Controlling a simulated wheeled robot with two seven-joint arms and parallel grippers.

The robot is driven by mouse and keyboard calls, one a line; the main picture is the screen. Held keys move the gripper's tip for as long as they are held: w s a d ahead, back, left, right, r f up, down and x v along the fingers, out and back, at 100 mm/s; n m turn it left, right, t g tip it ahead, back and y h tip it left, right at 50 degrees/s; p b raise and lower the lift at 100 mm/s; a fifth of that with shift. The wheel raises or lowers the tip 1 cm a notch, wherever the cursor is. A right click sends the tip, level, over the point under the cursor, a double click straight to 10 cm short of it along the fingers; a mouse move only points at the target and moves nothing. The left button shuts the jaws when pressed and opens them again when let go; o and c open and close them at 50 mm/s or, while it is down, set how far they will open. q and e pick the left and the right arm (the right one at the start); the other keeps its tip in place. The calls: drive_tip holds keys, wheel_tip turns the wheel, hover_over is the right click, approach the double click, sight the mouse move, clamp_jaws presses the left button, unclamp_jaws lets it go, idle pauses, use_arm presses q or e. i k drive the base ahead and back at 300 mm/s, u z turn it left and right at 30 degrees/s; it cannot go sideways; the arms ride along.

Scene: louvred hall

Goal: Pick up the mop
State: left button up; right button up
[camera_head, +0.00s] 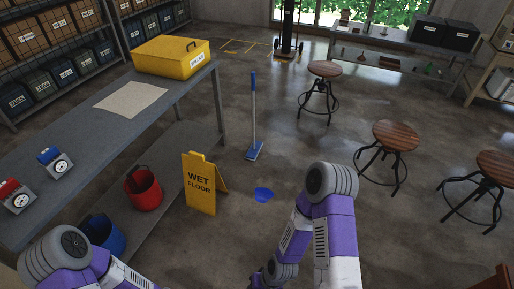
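The mop (253,115) stands upright on the floor in the middle of the head view, with a blue tip on its pale handle and a flat blue head on the floor. It is beyond the yellow wet floor sign (199,184) and apart from it. A flat blue patch (263,194), a spill or a cloth, lies on the floor nearer to me. My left arm shows at the bottom left and my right arm at the bottom centre, bent downward. Neither gripper's fingers show, and both arms are apart from the mop.
A grey workbench (90,125) on the left carries a yellow box (172,56), a sheet and two gauges. A red bucket (143,188) and a blue bucket (104,234) are on its lower shelf. Stools (396,136) stand at the right. Floor around the mop is clear.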

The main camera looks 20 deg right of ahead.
sight(252, 153)
drive_tip(key=z, duration=0.8)
drive_tip(key=i, duration=0.7)
drive_tip(key=z, duration=0.45)
drive_tip(key=i, duration=1.95)
drive_tip(key=u, duration=1.35)
drive_tip(key=i, duration=0.9)
drive_tip(key=u, duration=0.8)
